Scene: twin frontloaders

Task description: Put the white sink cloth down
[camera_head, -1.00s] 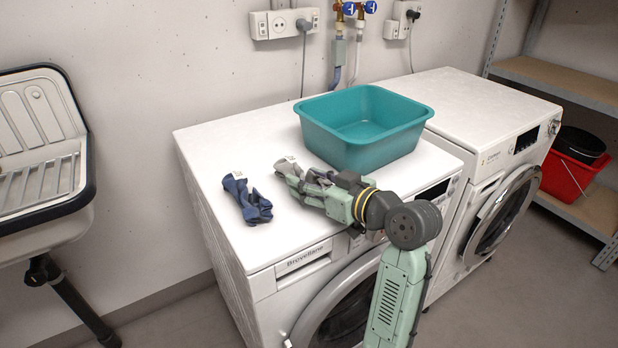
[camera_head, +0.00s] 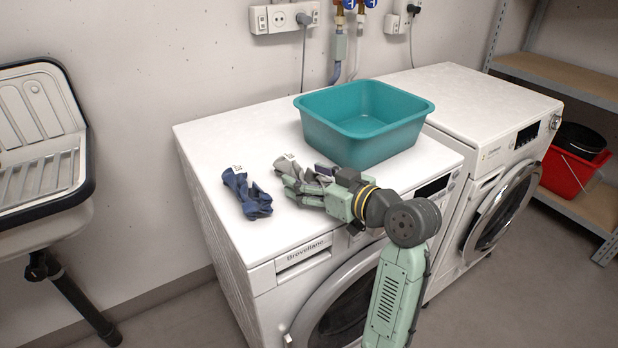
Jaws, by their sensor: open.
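A crumpled pale grey-white cloth (camera_head: 289,164) with a small tag lies on top of the left washing machine (camera_head: 215,138). My gripper (camera_head: 296,185) is open, low over the machine top, right at the cloth. Its fingers overlap the cloth in the picture and hide part of it. I cannot tell whether the fingers touch the cloth. A crumpled dark blue cloth (camera_head: 247,195) with a tag lies just left of my gripper, apart from it.
A teal basin (camera_head: 350,141) stands behind my gripper on the machine top. A second machine (camera_head: 460,95) adjoins at the right. The back left of the left machine's top is clear. A sink (camera_head: 40,160) is at far left; a red bucket (camera_head: 568,172) sits on a shelf at right.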

